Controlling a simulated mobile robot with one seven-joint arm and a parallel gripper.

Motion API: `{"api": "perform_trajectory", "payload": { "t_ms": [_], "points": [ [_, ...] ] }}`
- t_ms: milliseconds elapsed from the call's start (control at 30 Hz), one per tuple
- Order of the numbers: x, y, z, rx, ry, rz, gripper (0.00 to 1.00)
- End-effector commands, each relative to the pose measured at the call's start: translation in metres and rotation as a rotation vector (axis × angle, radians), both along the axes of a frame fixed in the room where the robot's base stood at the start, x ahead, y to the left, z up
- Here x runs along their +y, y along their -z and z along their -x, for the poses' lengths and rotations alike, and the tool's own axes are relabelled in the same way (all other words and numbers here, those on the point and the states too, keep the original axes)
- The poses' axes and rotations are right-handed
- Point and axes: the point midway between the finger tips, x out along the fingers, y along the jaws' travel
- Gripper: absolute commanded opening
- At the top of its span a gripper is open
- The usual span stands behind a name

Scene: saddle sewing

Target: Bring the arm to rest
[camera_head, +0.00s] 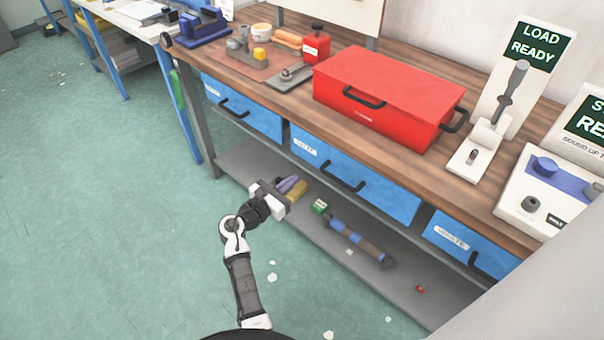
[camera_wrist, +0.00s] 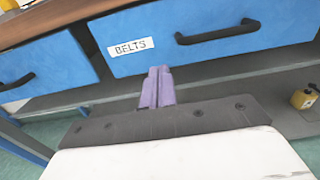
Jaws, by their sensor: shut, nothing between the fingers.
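My arm reaches up from the bottom of the head view, and my gripper (camera_head: 290,184) is in front of the workbench, below the drawers and by the lower shelf. In the wrist view my gripper's purple fingers (camera_wrist: 157,88) are together, with nothing between them. They point at the blue drawer labelled BELTS (camera_wrist: 190,40), which is closed. I cannot tell from these views whether the fingers touch anything.
The wooden workbench (camera_head: 425,180) carries a red toolbox (camera_head: 385,90), a lever device (camera_head: 490,130) and a control box (camera_head: 550,195). Blue drawers (camera_head: 350,180) run beneath. The grey lower shelf (camera_head: 320,235) holds a blue-brown roll (camera_head: 357,240). Green floor (camera_head: 110,220) at left is mostly clear.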

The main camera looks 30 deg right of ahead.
Motion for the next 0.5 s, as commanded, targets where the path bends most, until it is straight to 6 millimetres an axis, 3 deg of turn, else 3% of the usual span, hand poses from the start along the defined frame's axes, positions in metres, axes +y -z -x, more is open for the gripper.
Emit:
{"api": "perform_trajectory", "payload": {
  "t_ms": [200, 500],
  "points": [
    [0.033, 0.001, 0.011, 0.0, -0.003, 0.001, 0.0],
    [0.041, 0.0, 0.015, 0.001, 0.0, 0.0, 0.0]
  ]
}}
